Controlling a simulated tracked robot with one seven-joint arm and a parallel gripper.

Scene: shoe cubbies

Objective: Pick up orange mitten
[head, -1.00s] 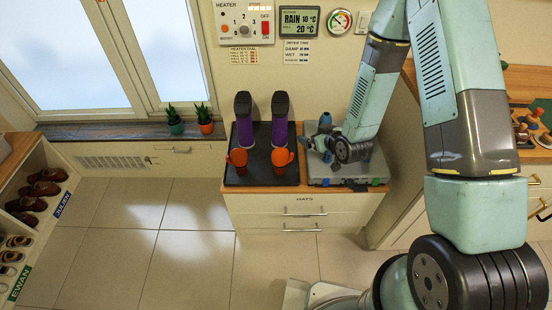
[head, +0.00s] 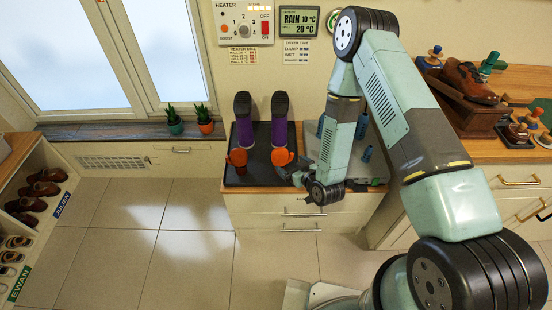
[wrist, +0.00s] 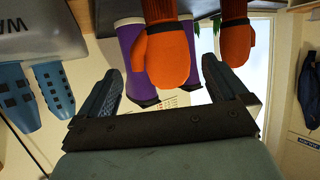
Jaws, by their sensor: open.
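Two orange mittens stand upright on the dark tray in the head view: a left one (head: 237,158) and a right one (head: 281,156). My gripper (head: 287,172) is low at the tray's front right, close to the right mitten. In the wrist view, which is upside down, my open gripper (wrist: 165,70) has a dark finger on each side of the nearer mitten (wrist: 168,58), which appears between or just beyond the fingertips. I cannot tell if they touch it. The other mitten (wrist: 236,42) shows to the right, past the right finger.
Purple boots (head: 243,128) stand on the dark tray (head: 256,176) behind the mittens. To the right, a grey mat (head: 375,165) with blue items is partly hidden by my arm. Two potted plants (head: 205,126) stand on the sill. The floor in front is clear.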

